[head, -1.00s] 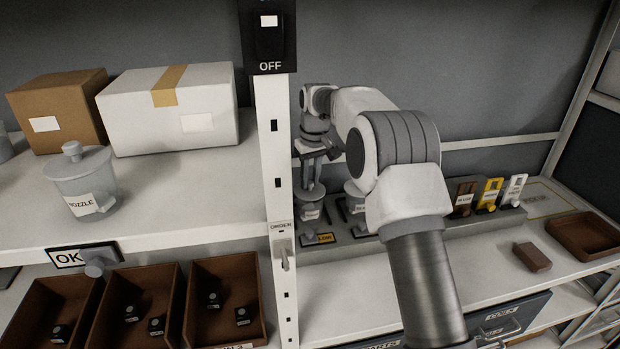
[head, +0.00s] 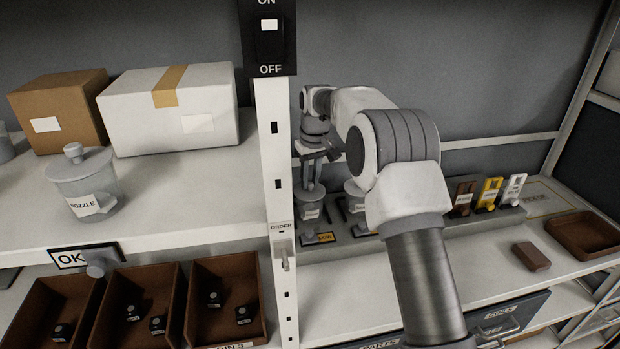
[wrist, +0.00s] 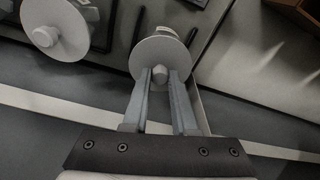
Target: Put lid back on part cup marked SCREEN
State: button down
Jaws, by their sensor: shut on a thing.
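My gripper (head: 315,186) is at the back of the right-hand bench, beside the white post. In the wrist view my gripper (wrist: 160,80) is shut on the knob of a round grey lid (wrist: 158,52). A grey cup (head: 312,213) with a white label is directly below the lid in the head view; the label is too small to read. I cannot tell whether the lid touches the cup's rim. A second grey lidded cup (head: 355,191) stands to the right, partly hidden by my arm. It also shows in the wrist view (wrist: 56,28).
A lidded cup marked NOZZLE (head: 85,185) stands on the left shelf, before a white box (head: 170,110) and a brown box (head: 60,108). The white post (head: 277,180) is close to my gripper's left. Coloured tags (head: 488,193) and a brown tray (head: 583,233) are at right.

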jog(key=shift+c, duration=0.7)
grip_release()
jog(key=shift+r+p, duration=2.2)
jog(key=shift+r, duration=0.3)
jog(key=shift+r+p, duration=0.6)
jog(key=shift+r, duration=0.4)
jog(key=shift+c, duration=0.3)
grip_shut()
